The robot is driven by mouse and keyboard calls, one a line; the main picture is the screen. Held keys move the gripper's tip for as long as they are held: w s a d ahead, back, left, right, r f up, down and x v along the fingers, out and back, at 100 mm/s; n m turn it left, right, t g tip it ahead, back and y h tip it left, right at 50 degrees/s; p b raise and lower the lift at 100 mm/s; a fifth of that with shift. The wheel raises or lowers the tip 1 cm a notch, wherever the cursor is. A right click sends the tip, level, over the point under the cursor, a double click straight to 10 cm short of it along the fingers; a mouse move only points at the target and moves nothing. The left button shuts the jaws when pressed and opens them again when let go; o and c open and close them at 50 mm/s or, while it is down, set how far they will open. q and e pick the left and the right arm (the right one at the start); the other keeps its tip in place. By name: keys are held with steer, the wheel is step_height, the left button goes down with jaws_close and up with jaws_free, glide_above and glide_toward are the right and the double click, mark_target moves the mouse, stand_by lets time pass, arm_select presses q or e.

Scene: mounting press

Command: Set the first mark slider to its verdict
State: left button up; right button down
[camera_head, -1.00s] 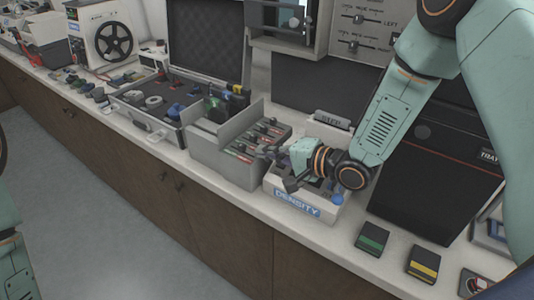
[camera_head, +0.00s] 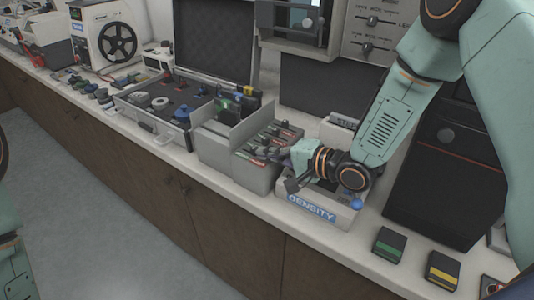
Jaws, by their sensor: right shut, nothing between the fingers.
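A pale upright panel at the top right carries two mark sliders with dark knobs: the upper slider (camera_head: 372,20) and the lower slider (camera_head: 367,47). Its small lettering is too blurred to read fully. My right gripper (camera_head: 272,155) is well below and left of the panel, shut and empty. It is low over the counter, between the grey divided bin (camera_head: 215,153) and the box labelled DENSITY (camera_head: 312,209). Its fingers are small and dark here, and I cannot tell whether they touch the bin. My left gripper is out of view.
An open case (camera_head: 150,128) with dark foam stands left of the bin. A large black unit (camera_head: 440,190) stands behind my right arm. Green-striped (camera_head: 389,245) and yellow-striped (camera_head: 442,270) blocks lie near the front edge. The floor at left is clear.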

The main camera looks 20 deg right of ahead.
steer(key=shift+w+a, duration=0.45)
steer(key=shift+w, duration=0.35)
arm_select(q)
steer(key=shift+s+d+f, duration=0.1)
arm_select(e)
steer(key=shift+w+a, duration=0.15)
steer(key=shift+a, duration=0.1)
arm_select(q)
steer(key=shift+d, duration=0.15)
arm_select(e)
steer(key=shift+d, duration=0.2)
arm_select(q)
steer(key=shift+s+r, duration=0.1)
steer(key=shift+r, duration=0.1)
arm_select(e)
steer(key=shift+s+r, duration=0.1)
steer(key=shift+s, duration=0.15)
